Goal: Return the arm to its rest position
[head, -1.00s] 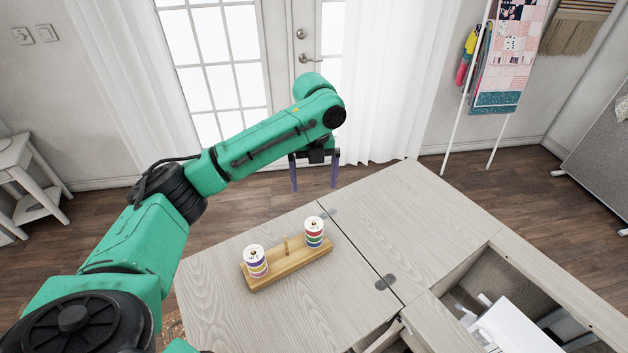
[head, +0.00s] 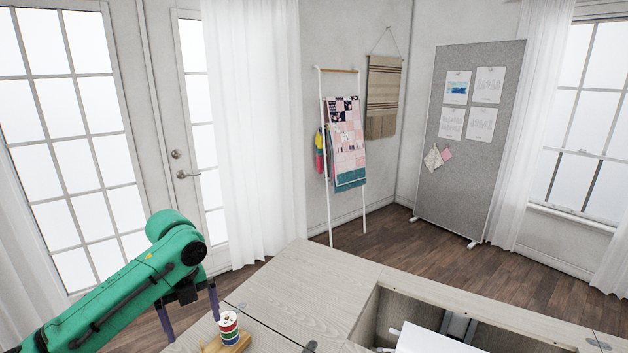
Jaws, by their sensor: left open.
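My left arm (head: 130,285) comes in from the lower left of the head view, green with black joints. My left gripper (head: 190,318) hangs down from it with two purple fingers spread apart, empty, at the left edge of the cabinet top. A wooden spool rack (head: 238,346) is partly in view at the bottom, to the right of the gripper and apart from it. A spool of coloured thread (head: 229,328) stands on it. The rest of the rack is cut off by the frame. My right gripper is not in view.
The pale wood sewing cabinet (head: 310,285) fills the bottom, with an open well holding a white machine (head: 430,340) at the right. A ladder rack (head: 325,190) with quilts and a grey pinboard (head: 465,190) stand behind. The cabinet top's back part is clear.

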